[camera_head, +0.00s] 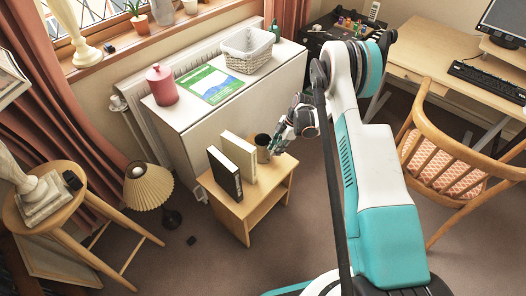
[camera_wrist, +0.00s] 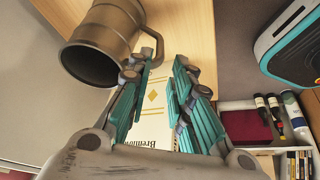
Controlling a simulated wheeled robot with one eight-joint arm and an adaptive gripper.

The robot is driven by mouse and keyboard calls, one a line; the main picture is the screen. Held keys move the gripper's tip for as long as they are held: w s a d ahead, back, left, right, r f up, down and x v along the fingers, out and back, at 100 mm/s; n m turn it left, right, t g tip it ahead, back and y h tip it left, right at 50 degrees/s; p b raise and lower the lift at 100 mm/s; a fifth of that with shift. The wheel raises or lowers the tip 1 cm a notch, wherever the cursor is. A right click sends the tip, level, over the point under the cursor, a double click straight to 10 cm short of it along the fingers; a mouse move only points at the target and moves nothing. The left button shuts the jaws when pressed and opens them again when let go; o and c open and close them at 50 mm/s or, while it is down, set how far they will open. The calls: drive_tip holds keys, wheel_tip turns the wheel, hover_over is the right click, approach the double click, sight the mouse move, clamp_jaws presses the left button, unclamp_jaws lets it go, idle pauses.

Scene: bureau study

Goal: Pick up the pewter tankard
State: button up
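The pewter tankard (camera_head: 262,148) stands on a small wooden side table (camera_head: 262,205), to the right of two upright books. In the wrist view the tankard (camera_wrist: 105,40) is large at the upper left, with its handle toward my gripper. My gripper (camera_head: 283,138) is just right of the tankard in the head view. In the wrist view its fingers (camera_wrist: 165,60) are apart with nothing held between them. The left fingertip is close to the handle; I cannot tell if they touch.
A white book (camera_head: 238,156) and a black book (camera_head: 225,173) stand on the side table. Behind is a white cabinet (camera_head: 215,120) with a red canister (camera_head: 161,85), a green booklet (camera_head: 209,84) and a basket (camera_head: 248,50). A wooden chair (camera_head: 450,150) stands at right.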

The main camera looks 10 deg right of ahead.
sight(265, 151)
drive_tip(key=b+x, duration=0.2)
drive_tip(key=x, duration=0.3)
drive_tip(key=shift+w+f+b, duration=0.1)
drive_tip(key=shift+f+b, duration=0.1)
drive_tip(key=shift+b, duration=0.2)
drive_tip(key=shift+r, duration=0.1)
clamp_jaws()
